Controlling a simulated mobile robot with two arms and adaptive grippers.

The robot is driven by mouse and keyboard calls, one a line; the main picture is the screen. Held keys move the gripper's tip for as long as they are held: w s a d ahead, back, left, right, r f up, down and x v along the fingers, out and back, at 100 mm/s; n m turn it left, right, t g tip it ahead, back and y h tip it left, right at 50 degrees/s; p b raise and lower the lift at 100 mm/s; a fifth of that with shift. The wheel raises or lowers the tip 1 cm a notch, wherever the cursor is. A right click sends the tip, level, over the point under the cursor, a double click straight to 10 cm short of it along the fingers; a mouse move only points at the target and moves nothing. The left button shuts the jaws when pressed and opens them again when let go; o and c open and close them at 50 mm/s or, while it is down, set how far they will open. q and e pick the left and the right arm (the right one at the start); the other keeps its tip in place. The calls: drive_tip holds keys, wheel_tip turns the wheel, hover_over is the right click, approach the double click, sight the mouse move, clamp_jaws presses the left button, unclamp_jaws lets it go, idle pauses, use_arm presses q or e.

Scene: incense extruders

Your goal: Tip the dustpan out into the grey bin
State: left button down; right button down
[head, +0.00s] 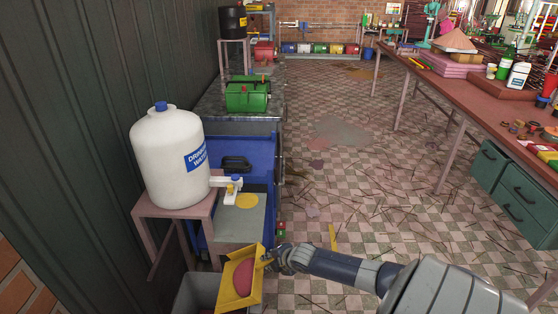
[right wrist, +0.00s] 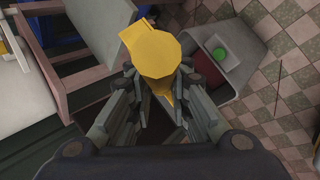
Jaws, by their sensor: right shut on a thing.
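My right gripper (head: 271,259) is shut on the handle of the yellow dustpan (head: 257,279). A reddish-pink heap (head: 243,278) lies in the pan. The dustpan is held over the right part of the grey bin (head: 190,289), which shows at the bottom of the head view and is partly hidden by the pan. In the right wrist view, the dustpan (right wrist: 152,48) sits between the fingers of my right gripper (right wrist: 158,76). My left gripper is out of view.
A blue unit (head: 262,155) stands behind. The checkered floor to the right has scattered sticks. A long workbench (head: 470,95) runs along the right.

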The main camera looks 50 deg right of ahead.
drive_tip(key=w+a+r+n+g+h+b, duration=0.2)
drive_tip(key=w+a+r+g+h, duration=0.2)
drive_tip(key=w+a, duration=0.5)
drive_tip(key=w+g, duration=0.1)
drive_tip(key=w, duration=0.1)
drive_tip(key=shift+w+a+r, duration=0.3)
drive_tip(key=shift+a+r, duration=0.05)
drive_tip(key=shift+a, duration=0.05)
idle(3.1)
